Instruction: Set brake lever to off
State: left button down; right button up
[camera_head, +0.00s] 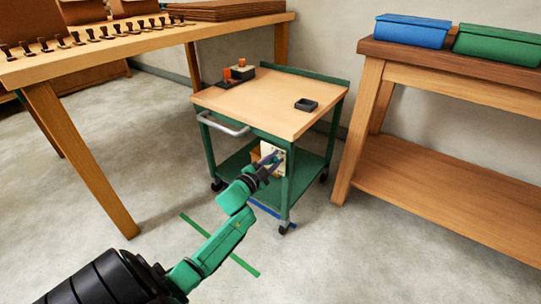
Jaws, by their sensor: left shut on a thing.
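A green cart with a light wooden top (265,98) stands between two benches. A small cream panel (267,149) is mounted under its top, near the front corner post. My left arm reaches up from the lower left, and my left gripper (273,160) is at the front of this panel. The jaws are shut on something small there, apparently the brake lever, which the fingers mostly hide. The lever's exact position cannot be told. My right gripper is not in view.
The cart has a grey handle (224,124), a green lower shelf (232,167) and casters. A wooden bench (140,41) with a row of tools is at left; another (455,57) with blue and green boxes is at right. The concrete floor in front is mostly clear.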

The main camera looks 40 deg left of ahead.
aim_at(286, 163)
pick_arm(q)
jog(key=f+m+b, duration=0.1)
jog(key=d+f+m, duration=0.1)
jog(key=d+f+m+b, duration=0.1)
jog(key=m, duration=0.1)
jog(key=shift+f+b, duration=0.25)
jog(key=shift+b, duration=0.1)
jog(key=shift+d+f+m+b, duration=0.1)
jog(key=shift+f+m+b, duration=0.45)
jog(key=shift+m, duration=0.35)
jog(key=shift+f+m, duration=0.1)
jog(key=shift+m, duration=0.2)
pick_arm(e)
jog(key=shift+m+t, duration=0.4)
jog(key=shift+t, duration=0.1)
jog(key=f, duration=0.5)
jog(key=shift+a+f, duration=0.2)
pick_arm(q)
jog(key=c, duration=0.7)
grip_release()
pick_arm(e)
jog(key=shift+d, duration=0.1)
